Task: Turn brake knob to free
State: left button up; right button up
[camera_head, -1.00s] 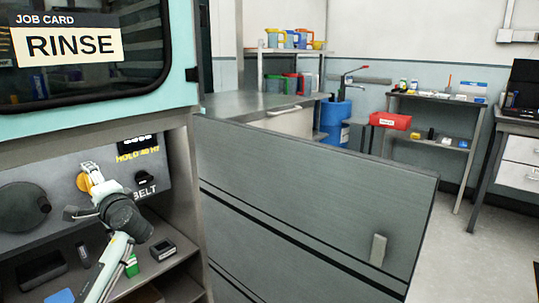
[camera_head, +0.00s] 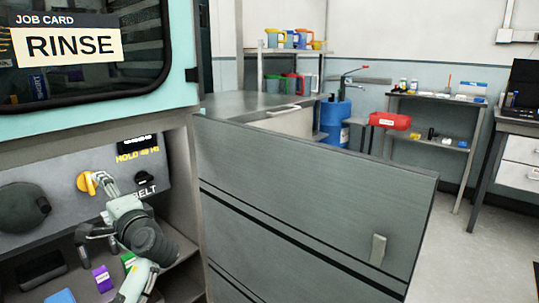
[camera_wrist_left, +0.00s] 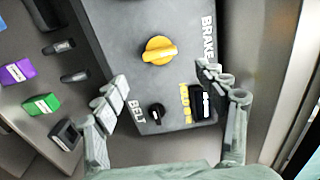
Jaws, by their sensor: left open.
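The yellow brake knob (camera_head: 85,183) is on the sloped grey panel in the head view. In the left wrist view the knob (camera_wrist_left: 159,50) shows whole, with its raised grip bar lying nearly across the picture, beside the word BRAKE. My left gripper (camera_head: 95,207) is open, with one finger close to the knob in the head view. In the wrist view the open fingers (camera_wrist_left: 160,77) are spread to either side, below the knob, with nothing between them but panel. I cannot tell whether a finger touches the knob. My right gripper is not in view.
A small black BELT knob (camera_wrist_left: 156,112) and a dark display (camera_wrist_left: 202,105) marked HOLD sit close by. A large black round knob (camera_head: 22,207) is left on the panel. Purple (camera_head: 103,278) and green boxes (camera_wrist_left: 40,106) lie on the shelf below. A grey door panel (camera_head: 310,205) stands right.

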aim_at(90, 184)
pick_arm(q)
jog(key=x, duration=0.9)
jog(key=shift+w+n, duration=0.1)
jog(key=shift+n, duration=0.4)
jog(key=n, duration=1.4)
jog(key=shift+r+n, duration=0.15)
jog(key=shift+n, duration=1.15)
jog(key=shift+d+n, duration=0.25)
jog(key=shift+n, duration=0.05)
jog(key=shift+v, duration=0.9)
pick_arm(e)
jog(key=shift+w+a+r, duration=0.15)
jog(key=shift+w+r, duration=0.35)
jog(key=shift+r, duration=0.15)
